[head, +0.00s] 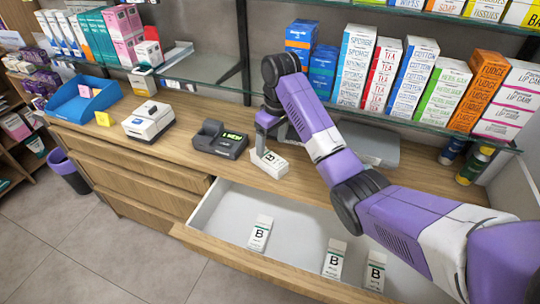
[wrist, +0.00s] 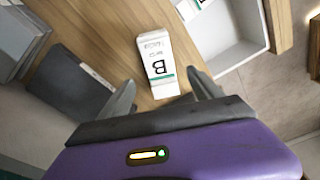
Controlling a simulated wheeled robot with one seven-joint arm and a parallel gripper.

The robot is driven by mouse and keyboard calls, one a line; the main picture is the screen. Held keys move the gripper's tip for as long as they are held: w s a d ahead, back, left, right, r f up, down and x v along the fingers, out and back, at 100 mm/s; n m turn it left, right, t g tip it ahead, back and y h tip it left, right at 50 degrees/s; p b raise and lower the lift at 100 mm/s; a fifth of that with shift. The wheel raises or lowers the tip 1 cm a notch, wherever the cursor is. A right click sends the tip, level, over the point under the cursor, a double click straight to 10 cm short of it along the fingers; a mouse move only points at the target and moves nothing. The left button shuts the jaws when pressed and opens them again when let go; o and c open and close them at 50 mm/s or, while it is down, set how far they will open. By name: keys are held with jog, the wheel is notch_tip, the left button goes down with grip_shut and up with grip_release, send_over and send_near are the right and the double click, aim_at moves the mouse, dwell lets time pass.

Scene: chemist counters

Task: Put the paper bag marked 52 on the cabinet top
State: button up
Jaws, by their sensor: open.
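I see no paper bag with a readable 52. A white carton marked B with a green band (head: 268,163) lies on the wooden cabinet top (head: 190,150), just behind the open drawer. It also shows in the wrist view (wrist: 158,62). My gripper (head: 262,138) is above the carton's left end. In the wrist view my gripper (wrist: 162,90) has its two fingers apart, with the carton's near end between them; I cannot tell whether they touch it. Three similar white B cartons lie in the open drawer (head: 225,205), one of them at the left (head: 260,233).
A dark card terminal (head: 220,139), a white printer (head: 149,122) and a blue tray (head: 84,98) stand left on the cabinet top. Glass shelves with boxes overhang the back. Clear wood lies between terminal and drawer.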

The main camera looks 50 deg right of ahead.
aim_at(273, 160)
jog(key=r, duration=0.1)
jog(key=r+p, duration=0.1)
jog(key=r, duration=0.1)
jog(key=r+p, duration=0.1)
jog(key=shift+s+r, duration=0.15)
jog(key=shift+s, duration=0.15)
dwell(0.4)
